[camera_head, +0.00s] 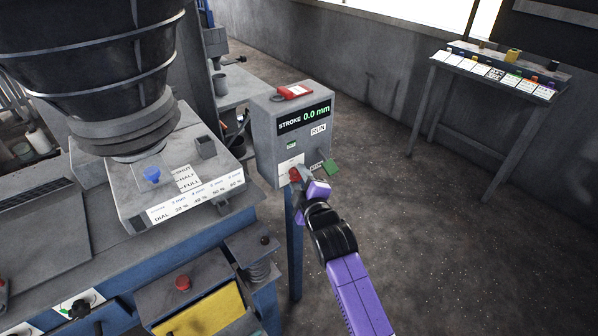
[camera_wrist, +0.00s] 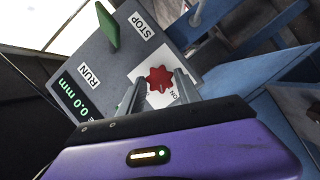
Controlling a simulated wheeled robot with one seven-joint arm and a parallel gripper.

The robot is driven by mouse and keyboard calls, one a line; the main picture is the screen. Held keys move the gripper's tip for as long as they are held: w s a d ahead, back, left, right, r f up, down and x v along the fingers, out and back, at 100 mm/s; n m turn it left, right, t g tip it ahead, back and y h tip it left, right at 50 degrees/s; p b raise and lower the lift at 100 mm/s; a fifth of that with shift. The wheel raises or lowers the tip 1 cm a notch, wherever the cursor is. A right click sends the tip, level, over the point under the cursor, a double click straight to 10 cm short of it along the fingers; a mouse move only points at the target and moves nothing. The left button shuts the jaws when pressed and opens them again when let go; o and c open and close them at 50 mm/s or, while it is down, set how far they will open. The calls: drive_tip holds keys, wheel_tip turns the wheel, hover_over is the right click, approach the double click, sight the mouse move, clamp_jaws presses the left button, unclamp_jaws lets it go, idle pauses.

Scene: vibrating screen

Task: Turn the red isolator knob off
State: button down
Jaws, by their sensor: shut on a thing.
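The red isolator knob (camera_head: 295,174) sits low on the front of the grey control box (camera_head: 262,150), on a white plate. In the wrist view the knob (camera_wrist: 159,79) is a lobed red disc, with an "ON" label beside it. My gripper (camera_head: 302,181) is at the knob, and its two fingers (camera_wrist: 161,86) are on either side of it, shut on it. The fingers and my wrist hide part of the knob and plate in the head view.
A green lever (camera_head: 331,167) sticks out between the RUN and STOP labels, close to my gripper. The box display reads "STROKE 0.0 mm". A red object (camera_head: 295,91) lies on the box top. The machine stands at left; open floor (camera_head: 430,220) is at right.

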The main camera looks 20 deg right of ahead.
drive_tip(key=shift+d+r+m+g+y+p, duration=0.1)
drive_tip(key=shift+m+g+y+p, duration=0.2)
drive_tip(key=shift+m, duration=0.25)
drive_tip(key=shift+r+m+g+y+p, duration=0.1)
drive_tip(key=shift+m+g+p, duration=0.1)
drive_tip(key=shift+m+p, duration=0.3)
drive_tip(key=shift+m+g+y, duration=0.3)
drive_tip(key=shift+m+y, duration=0.2)
drive_tip(key=shift+m, duration=0.55)
drive_tip(key=m, duration=0.1)
drive_tip(key=m+g+y+b, duration=0.1)
drive_tip(key=shift+w+d+f+m+y, duration=0.1)
drive_tip(key=shift+d+m+y, duration=0.1)
drive_tip(key=shift+m+y, duration=0.15)
drive_tip(key=shift+m+g+y+b, duration=0.3)
drive_tip(key=shift+m+y+b, duration=0.3)
drive_tip(key=shift+m, duration=0.35)
drive_tip(key=c, duration=0.9)
unclamp_jaws()
drive_tip(key=shift+o, duration=0.2)
drive_tip(key=shift+d, duration=0.1)
